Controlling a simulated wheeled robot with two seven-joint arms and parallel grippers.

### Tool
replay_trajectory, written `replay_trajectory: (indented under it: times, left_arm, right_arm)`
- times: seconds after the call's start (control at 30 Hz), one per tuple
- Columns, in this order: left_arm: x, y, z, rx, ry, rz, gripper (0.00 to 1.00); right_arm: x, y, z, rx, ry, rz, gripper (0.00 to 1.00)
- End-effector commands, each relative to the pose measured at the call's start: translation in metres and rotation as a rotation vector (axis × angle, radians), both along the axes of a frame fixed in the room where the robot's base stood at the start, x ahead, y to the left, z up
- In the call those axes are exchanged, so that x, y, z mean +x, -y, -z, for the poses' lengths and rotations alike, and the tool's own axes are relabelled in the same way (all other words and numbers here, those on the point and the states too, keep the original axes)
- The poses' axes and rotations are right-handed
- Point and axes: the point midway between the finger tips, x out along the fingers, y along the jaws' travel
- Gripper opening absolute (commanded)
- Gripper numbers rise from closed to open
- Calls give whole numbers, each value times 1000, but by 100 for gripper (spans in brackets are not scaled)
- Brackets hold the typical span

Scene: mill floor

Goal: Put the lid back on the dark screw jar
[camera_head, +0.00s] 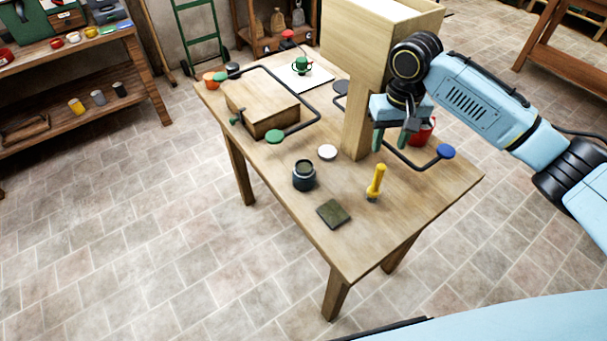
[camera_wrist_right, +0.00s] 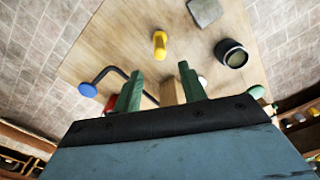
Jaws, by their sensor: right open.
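The dark screw jar (camera_head: 304,175) stands upright on the wooden table, and its mouth looks open. It also shows in the right wrist view (camera_wrist_right: 231,53). A small white disc (camera_head: 327,152), which looks like the lid, lies flat on the table behind the jar, apart from it. In the right wrist view the white disc (camera_wrist_right: 203,80) is partly hidden by a finger. My right gripper (camera_head: 390,143) is open and empty, to the right of the disc and jar, beside the wooden post. Its green fingers (camera_wrist_right: 160,80) point toward the table. My left gripper is not in view.
The tall wooden post (camera_head: 358,115) stands close to my right gripper. A bent black rod with a blue end (camera_head: 446,151) and a red container (camera_head: 424,132) are nearby. The front table corner is clear.

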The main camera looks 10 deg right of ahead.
Motion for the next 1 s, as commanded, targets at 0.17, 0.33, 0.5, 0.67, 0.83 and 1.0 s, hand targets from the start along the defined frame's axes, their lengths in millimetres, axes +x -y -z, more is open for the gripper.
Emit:
replay_trajectory:
  times: [0.17, 0.33, 0.5, 0.67, 0.83, 1.0]
  left_arm:
    - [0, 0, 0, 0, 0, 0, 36]
    - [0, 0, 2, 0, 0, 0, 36]
    - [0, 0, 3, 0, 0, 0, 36]
    - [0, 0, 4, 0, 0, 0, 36]
    - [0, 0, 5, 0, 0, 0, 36]
    - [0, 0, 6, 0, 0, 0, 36]
  right_arm:
    - [-5, -11, 13, 11, 5, -33, 42]
    - [-30, -52, 60, 61, 42, -155, 42]
    - [-73, -99, 110, 135, 128, -274, 42]
    - [-118, -122, 142, 172, 212, -312, 42]
    - [-158, -120, 161, 152, 268, -305, 42]
    - [-190, -109, 172, 107, 290, -285, 42]
